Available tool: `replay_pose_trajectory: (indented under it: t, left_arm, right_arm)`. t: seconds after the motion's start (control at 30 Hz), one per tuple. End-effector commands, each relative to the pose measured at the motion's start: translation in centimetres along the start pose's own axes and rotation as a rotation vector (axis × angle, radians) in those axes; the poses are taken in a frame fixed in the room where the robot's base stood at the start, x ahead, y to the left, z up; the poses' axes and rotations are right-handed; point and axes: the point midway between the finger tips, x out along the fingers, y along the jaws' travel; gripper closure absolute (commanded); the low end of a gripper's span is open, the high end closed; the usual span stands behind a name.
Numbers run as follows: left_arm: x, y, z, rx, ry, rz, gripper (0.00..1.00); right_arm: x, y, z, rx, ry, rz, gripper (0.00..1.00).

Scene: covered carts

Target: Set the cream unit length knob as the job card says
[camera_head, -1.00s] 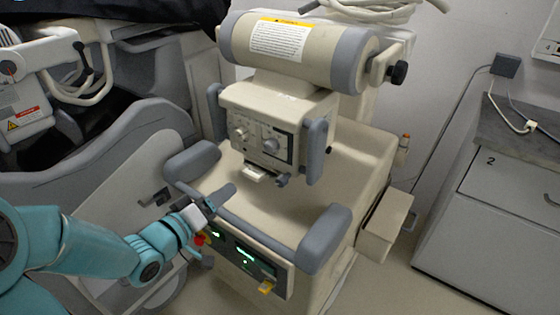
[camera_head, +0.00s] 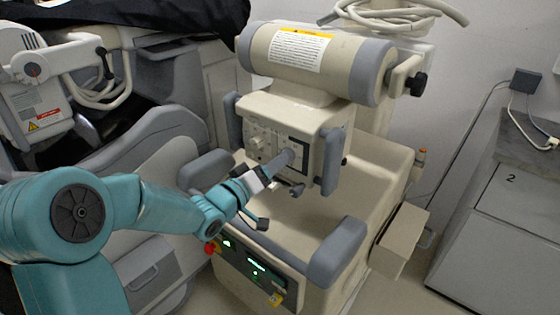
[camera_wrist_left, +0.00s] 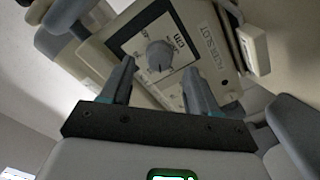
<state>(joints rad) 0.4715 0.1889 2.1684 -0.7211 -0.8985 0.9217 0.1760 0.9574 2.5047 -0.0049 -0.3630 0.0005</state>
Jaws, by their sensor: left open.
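The cream unit (camera_head: 300,110) stands in the middle of the head view with its control box facing me. In the left wrist view, a round grey knob (camera_wrist_left: 158,56) sits on a dark-framed panel marked "cm". My left gripper (camera_wrist_left: 159,78) is open; its two fingers are apart, with the knob showing between and beyond their tips. I cannot tell whether they touch it. In the head view the left gripper (camera_head: 275,165) is at the front of the control box and partly hides the panel. A smaller cream knob (camera_head: 256,143) is left of it. No readable job card shows.
Grey padded handles (camera_head: 337,252) edge the unit's lower body, which has a green-lit display (camera_head: 256,265) and a red knob (camera_head: 211,248). A grey cabinet (camera_head: 500,220) stands right. A machine under dark cloth (camera_head: 130,15) is at the left.

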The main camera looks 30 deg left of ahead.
Motion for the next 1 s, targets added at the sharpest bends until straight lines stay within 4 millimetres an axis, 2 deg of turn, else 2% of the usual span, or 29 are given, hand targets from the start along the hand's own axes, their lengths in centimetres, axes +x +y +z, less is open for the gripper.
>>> replay_pose_trajectory:
  t: [0.1,0.2,0.53,0.57,0.7,0.73,1.0]
  left_arm:
    - [1.9,0.1,0.1,0.0,-0.002,0.002,0.4]
    - [2.8,0.1,0.1,0.001,-0.003,0.002,0.4]
    - [3.2,0.1,0.1,0.0,-0.002,0.001,0.4]
    - [3.2,0.1,0.1,0.0,-0.002,0.001,0.43]
    - [3.2,0.1,0.1,0.0,-0.002,0.001,0.88]
    - [3.2,0.1,0.1,0.0,-0.002,0.001,0.96]
    - [3.2,0.0,0.2,0.019,-0.001,0.002,0.96]
  right_arm:
    - [-0.1,0.0,0.0,0.0,0.0,0.0,0.57]
    - [-0.1,-0.1,0.0,0.0,0.0,0.0,0.57]
    - [-0.1,0.0,0.0,0.0,0.0,0.0,0.57]
    - [-0.1,0.0,0.0,0.0,0.0,0.0,0.57]
    - [-0.1,-0.1,0.0,0.0,0.0,0.0,0.57]
    - [-0.1,-0.1,0.0,0.0,0.0,0.0,0.57]
    - [0.2,0.1,0.0,0.0,0.0,0.0,0.57]
